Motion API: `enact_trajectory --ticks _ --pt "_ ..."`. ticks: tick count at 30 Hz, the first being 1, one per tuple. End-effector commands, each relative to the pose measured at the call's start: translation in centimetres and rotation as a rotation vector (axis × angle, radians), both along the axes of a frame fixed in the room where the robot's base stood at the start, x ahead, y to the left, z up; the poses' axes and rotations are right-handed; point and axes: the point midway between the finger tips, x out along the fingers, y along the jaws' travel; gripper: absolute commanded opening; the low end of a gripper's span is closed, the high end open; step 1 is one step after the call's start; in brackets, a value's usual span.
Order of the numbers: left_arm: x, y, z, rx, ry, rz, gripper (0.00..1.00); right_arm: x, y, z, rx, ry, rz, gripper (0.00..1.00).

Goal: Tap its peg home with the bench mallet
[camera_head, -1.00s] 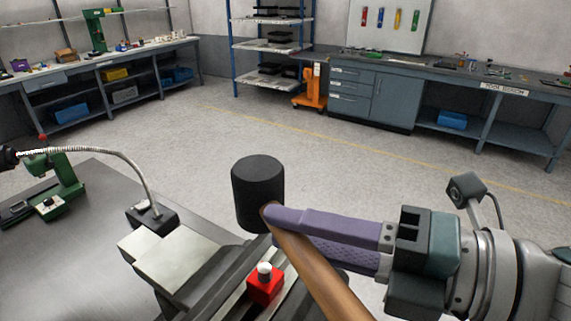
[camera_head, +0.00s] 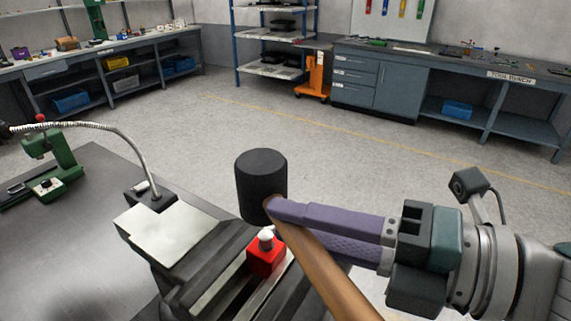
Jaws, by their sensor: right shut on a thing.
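A mallet with a black cylindrical head (camera_head: 261,186) and a wooden handle (camera_head: 325,272) is in the head view. My right gripper (camera_head: 275,212) has its purple fingers shut on the handle just below the head. A red block (camera_head: 266,256) with a pale peg (camera_head: 265,239) standing upright in its top sits between the jaws of a dark vise (camera_head: 205,272). The mallet head is above and slightly left of the peg in the picture; how far apart they are I cannot tell. My left gripper is not in view.
The grey bench top (camera_head: 95,230) carries a green press (camera_head: 52,165) and a flexible metal hose (camera_head: 115,133) by the vise. Shelved workbenches, a blue rack and an orange lift (camera_head: 314,75) stand far back. The floor between is clear.

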Motion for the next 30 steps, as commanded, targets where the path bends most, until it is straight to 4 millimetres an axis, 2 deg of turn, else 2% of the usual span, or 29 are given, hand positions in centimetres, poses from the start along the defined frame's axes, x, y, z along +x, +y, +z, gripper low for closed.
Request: enact_trajectory --ticks 15,17,24,30 --pt "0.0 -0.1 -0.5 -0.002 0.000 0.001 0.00 0.0 0.0 -0.4 0.003 -0.002 0.001 0.00" --pt "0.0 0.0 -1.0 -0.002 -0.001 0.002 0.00 0.0 0.0 -1.0 0.003 -0.002 0.001 0.00" --pt "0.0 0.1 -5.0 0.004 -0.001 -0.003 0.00 0.0 0.0 -5.2 0.002 -0.002 0.001 0.00" --pt "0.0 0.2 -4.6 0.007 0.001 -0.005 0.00 0.0 0.0 -4.9 0.001 0.000 0.000 0.00"
